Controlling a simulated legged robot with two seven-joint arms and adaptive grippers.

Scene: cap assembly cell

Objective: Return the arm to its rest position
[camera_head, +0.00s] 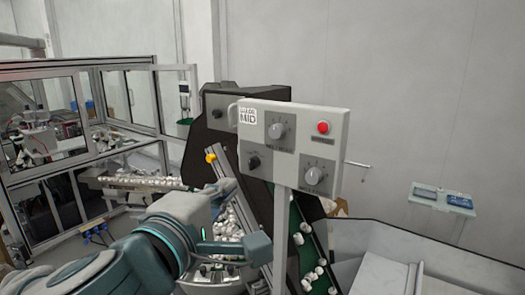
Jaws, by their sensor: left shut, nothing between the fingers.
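My left arm comes in from the lower left, with grey and teal links. My left gripper (226,187) is shut and empty, in front of the dark machine and left of the control panel. The grey control panel (337,148) stands on a post, with a red button (323,127) and several dark and grey knobs. From this view I see no clear contact between gripper and panel. My right gripper is not in view.
A dark feeder machine (250,98) stands behind the panel, with white caps on a green conveyor (299,226) below. A framed glass enclosure (128,97) stands at the left. A small shelf (443,199) is at the right wall.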

